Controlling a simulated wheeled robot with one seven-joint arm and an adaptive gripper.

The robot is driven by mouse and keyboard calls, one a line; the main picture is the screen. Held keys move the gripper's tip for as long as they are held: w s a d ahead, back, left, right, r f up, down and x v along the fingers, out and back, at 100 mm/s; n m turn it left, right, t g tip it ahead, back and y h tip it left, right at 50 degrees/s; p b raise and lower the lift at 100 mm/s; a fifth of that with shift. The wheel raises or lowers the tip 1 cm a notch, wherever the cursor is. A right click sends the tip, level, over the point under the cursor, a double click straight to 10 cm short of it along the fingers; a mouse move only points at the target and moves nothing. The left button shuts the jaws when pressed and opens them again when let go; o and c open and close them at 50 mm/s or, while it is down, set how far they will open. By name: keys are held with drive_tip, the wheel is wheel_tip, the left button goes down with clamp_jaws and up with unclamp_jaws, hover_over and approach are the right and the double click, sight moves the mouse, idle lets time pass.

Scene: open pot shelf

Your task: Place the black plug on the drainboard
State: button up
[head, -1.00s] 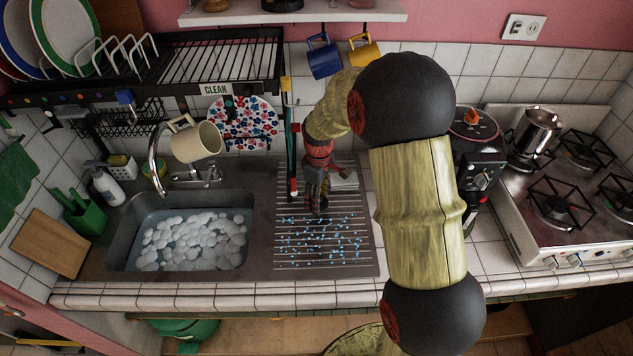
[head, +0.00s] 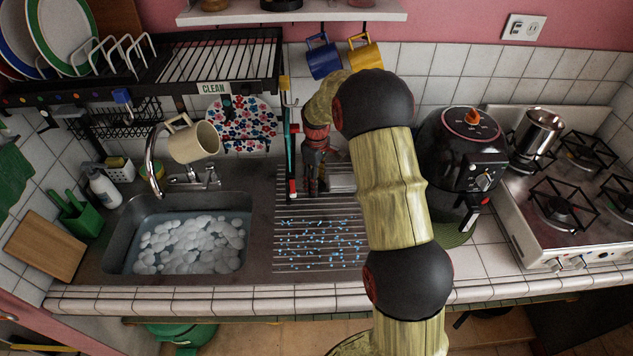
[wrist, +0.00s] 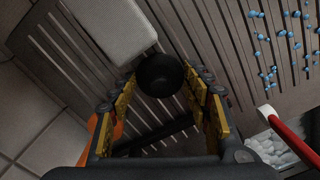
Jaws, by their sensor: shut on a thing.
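The black plug (wrist: 160,76) is a small dark round piece between my gripper's yellow-padded fingers in the wrist view. My gripper (wrist: 163,86) is shut on it. In the head view my gripper (head: 314,190) points down over the back of the drainboard (head: 290,208), and the plug cannot be made out there. The drainboard is a grey ribbed surface right of the sink, with blue drops on its front part. Its ribs (wrist: 225,55) also show behind the plug in the wrist view. Whether the plug touches the ribs cannot be told.
A pale block (wrist: 112,28) lies close beside my gripper on the drainboard's back. A red-ended upright rod (head: 292,186) stands just left. The sink (head: 190,243) with white foam is further left. A black cooker (head: 462,160) stands right. The drainboard's front is free of large objects.

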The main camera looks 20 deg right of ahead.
drive_tip(key=shift+r, duration=0.15)
drive_tip(key=o, duration=1.2)
drive_tip(key=shift+f, duration=0.2)
drive_tip(key=shift+c, duration=0.2)
wheel_tip(320, 180, up, 12)
drive_tip(key=p, duration=0.2)
drive_tip(key=shift+r, duration=0.15)
